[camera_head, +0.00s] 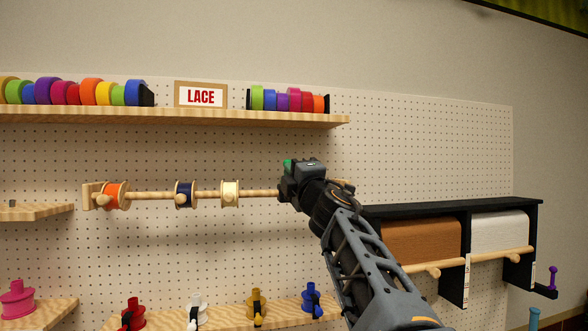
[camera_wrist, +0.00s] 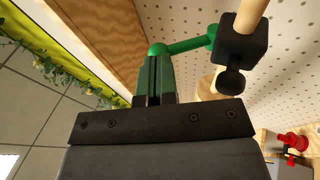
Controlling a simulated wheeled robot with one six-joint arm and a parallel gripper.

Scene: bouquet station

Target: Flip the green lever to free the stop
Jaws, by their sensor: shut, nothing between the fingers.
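The green lever (camera_wrist: 186,45) shows in the wrist view as a thin green bar with a round knob at its left end. Its other end meets a black stop block (camera_wrist: 243,38) around a wooden rod. A black round knob hangs below the block. My gripper (camera_wrist: 156,66) is shut and empty, its fingertips right at the lever's knob; I cannot tell whether they touch. In the head view my gripper (camera_head: 289,184) is at the rod's right end and hides the stop; only a small green patch shows there.
The wooden rod (camera_head: 258,193) carries an orange spool (camera_head: 115,195), a navy spool (camera_head: 185,194) and a cream spool (camera_head: 230,194). A shelf (camera_head: 180,118) with ribbon rolls is above. Smaller spools stand below. A black rack (camera_head: 450,209) with paper rolls is at right.

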